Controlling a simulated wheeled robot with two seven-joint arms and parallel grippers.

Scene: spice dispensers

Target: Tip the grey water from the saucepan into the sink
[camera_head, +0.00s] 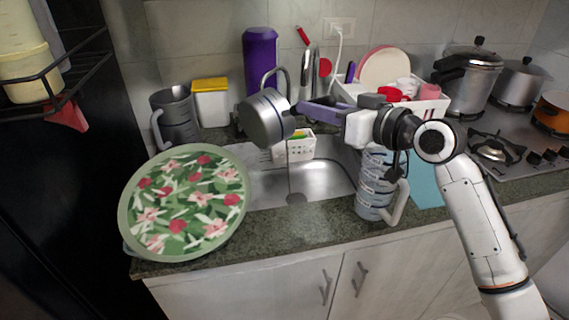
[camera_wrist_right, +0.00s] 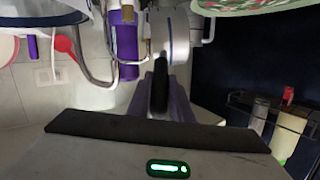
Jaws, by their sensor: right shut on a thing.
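The metal saucepan (camera_head: 268,118) is held in the air above the back left of the sink (camera_head: 325,181). It is tilted, with its flat round bottom partly facing the head camera. Its opening, and any grey water, are hidden. My right gripper (camera_head: 308,110) is shut on the saucepan's handle, to the right of the pan. In the right wrist view the dark handle (camera_wrist_right: 160,85) lies between the fingers, with part of the saucepan (camera_wrist_right: 178,38) beyond. The sink's visible floor is bare metal. My left gripper is not in view.
A floral tray (camera_head: 185,203) covers the counter left of the sink. A ribbed jug (camera_head: 372,190) stands at the sink's right edge. A white caddy (camera_head: 295,149) sits at the sink's back. A purple bottle (camera_head: 260,50) and curved tap (camera_head: 282,72) are behind the saucepan.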

